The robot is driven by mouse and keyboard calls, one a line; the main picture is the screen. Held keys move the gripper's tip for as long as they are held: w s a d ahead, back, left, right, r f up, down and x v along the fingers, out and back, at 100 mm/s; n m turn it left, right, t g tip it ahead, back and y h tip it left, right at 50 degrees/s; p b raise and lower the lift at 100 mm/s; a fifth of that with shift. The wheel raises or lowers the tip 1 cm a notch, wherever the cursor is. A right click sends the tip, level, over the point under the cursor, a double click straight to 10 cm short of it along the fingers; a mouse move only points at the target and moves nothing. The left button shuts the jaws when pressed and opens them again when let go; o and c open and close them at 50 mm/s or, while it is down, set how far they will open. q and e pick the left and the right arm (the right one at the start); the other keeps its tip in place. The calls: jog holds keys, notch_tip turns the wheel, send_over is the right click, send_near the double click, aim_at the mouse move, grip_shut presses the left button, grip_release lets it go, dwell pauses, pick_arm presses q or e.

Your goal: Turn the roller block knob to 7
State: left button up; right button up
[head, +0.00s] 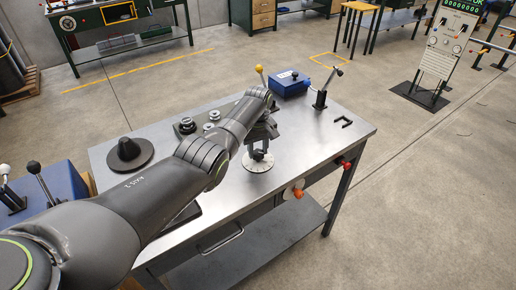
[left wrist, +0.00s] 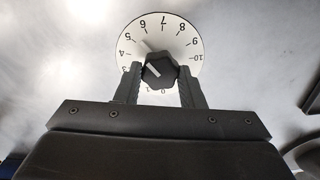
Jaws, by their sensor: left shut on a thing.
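The roller block knob (left wrist: 160,70) is black and faceted, on a round white dial plate (left wrist: 181,46) numbered 0 to 10. A white line on the knob slants toward the upper left, on the 4 to 5 side; its exact reading is unclear. My left gripper (left wrist: 160,80) is shut on the knob, one finger on each side. In the head view, the left gripper (head: 260,146) is above the dial plate (head: 258,166) on the steel table, partly covering the knob. My right gripper is not in view.
Bare tabletop lies right of the dial.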

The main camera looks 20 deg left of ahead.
pick_arm(q)
jog(key=m, duration=0.4)
jog(key=shift+r+m+p, duration=0.1)
jog(key=shift+m+p, duration=0.2)
jog(key=shift+p, duration=0.05)
jog(key=shift+m, duration=1.9)
jog(key=o, duration=1)
